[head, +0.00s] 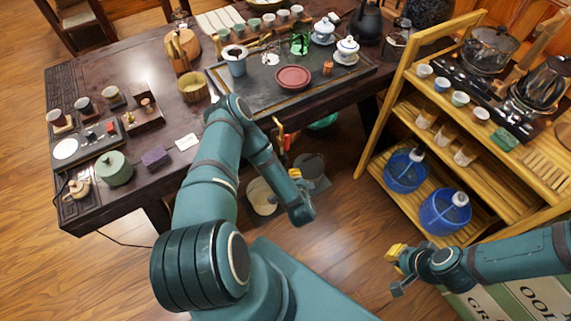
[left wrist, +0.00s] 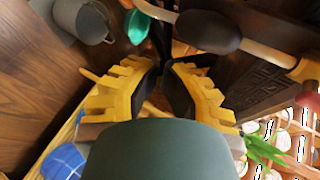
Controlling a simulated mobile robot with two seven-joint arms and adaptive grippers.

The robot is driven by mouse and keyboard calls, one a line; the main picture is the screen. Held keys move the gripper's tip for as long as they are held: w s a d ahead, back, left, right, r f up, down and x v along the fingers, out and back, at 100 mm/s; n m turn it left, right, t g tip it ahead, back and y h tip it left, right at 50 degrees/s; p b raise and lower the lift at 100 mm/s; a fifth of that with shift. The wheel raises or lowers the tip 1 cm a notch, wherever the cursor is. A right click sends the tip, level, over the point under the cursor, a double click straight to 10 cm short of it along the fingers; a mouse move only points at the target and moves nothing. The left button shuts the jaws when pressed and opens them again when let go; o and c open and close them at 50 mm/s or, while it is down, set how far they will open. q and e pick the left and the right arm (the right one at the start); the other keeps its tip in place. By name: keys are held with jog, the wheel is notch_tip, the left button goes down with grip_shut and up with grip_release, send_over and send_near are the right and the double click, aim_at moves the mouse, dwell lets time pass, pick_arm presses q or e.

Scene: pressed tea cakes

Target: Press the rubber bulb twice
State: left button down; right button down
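In the left wrist view, a dark oval bulb (left wrist: 208,32) with a tan tube or stem running right lies just beyond my left fingertips, apparently apart from them. It looks like the rubber bulb. My left gripper (left wrist: 163,72) has a gap between its yellow-padded fingers, with nothing between them. My right gripper (head: 396,270) is open and empty over the floor, left of the crate.
The tea table (head: 222,133) holds a dark tea tray (head: 340,82), cups and pots. A grey bucket (head: 312,168) and pale bucket (head: 262,197) stand on the floor below my left arm. A wooden shelf (head: 392,100) with blue water jugs (head: 445,214) stands right.

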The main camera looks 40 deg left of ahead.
pick_arm(q)
jog(key=shift+w+a, duration=0.2)
jog(key=shift+a, duration=0.4)
jog(key=shift+w+a, duration=0.1)
dwell(1.0)
jog(key=shift+w+a, duration=0.1)
jog(key=shift+a, duration=0.15)
jog(key=shift+w+a, duration=0.25)
jog(key=shift+a, duration=0.45)
dwell(1.0)
jog(key=shift+d+p, duration=0.15)
jog(key=shift+p, duration=0.15)
jog(key=shift+s+d+p, duration=0.15)
jog(key=shift+s+d, duration=0.1)
jog(key=shift+d, duration=0.2)
jog(key=shift+s+d+p, duration=0.15)
jog(key=shift+s+d, duration=0.05)
jog(key=shift+d, duration=0.25)
jog(key=shift+d, duration=0.1)
jog(key=d, duration=0.1)
jog(key=s+d, duration=0.1)
jog(key=d, duration=0.1)
jog(key=s+d+p, duration=0.1)
jog(key=shift+d, duration=0.2)
